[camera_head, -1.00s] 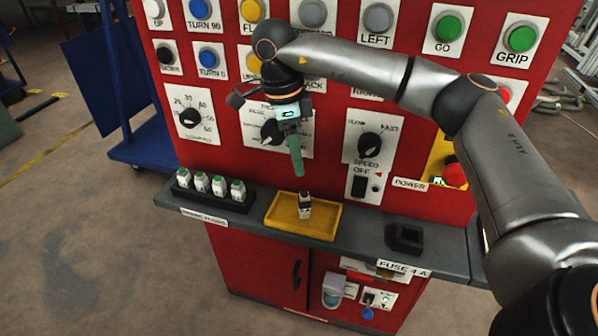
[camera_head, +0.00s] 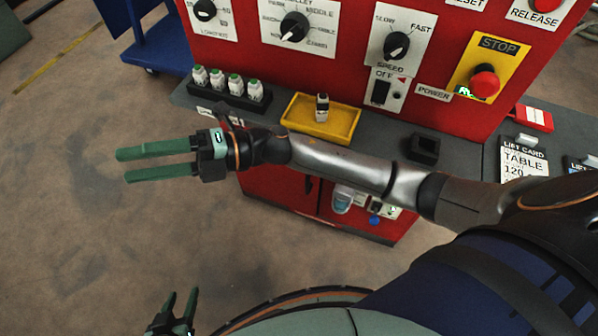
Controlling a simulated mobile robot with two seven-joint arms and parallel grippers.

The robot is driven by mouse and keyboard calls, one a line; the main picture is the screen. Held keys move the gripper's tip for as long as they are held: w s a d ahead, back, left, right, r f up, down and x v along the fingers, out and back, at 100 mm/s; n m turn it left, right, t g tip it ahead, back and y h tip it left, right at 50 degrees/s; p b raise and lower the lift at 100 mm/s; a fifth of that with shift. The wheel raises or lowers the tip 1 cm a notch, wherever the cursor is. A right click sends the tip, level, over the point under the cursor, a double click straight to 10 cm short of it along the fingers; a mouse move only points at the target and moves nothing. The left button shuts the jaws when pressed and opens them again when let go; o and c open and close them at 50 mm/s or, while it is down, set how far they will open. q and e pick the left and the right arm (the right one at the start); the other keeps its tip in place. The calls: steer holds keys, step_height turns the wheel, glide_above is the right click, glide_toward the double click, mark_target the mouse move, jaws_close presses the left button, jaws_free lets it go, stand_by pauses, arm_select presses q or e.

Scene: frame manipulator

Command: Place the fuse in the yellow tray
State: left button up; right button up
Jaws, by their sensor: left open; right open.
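The yellow tray (camera_head: 345,134) lies on the grey shelf in front of the red panel. My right gripper (camera_head: 123,166) is open and empty. Its arm comes in from the right and passes in front of the shelf, and its fingers point left, to the left of the tray. My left gripper (camera_head: 181,295) is open and empty at the bottom edge, far from the tray.
A black holder (camera_head: 424,148) sits to the right, with a dark opening. A red stop button (camera_head: 485,82) and dials are on the panel. Open floor lies left of the shelf.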

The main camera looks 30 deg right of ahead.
steer(key=w+d+f+m+t+h, duration=0.2)
steer(key=d+f+m+t+h, duration=0.4)
steer(key=m, duration=0.5)
steer(key=w+d+f+m+t+h, duration=0.2)
steer(key=d+f+m+t+h, duration=0.35)
steer(key=m, duration=0.65)
steer(key=s+d+f+m+g+h, duration=0.2)
steer(key=s+d+f+m+h, duration=0.1)
steer(key=s+f, duration=0.4)
steer(key=s+d+f+m+g+h, duration=0.3)
steer(key=s+d+f+m, duration=0.3)
steer(key=f, duration=0.7)
steer(key=shift+s+m, duration=0.7)
steer(key=shift+s, duration=0.35)
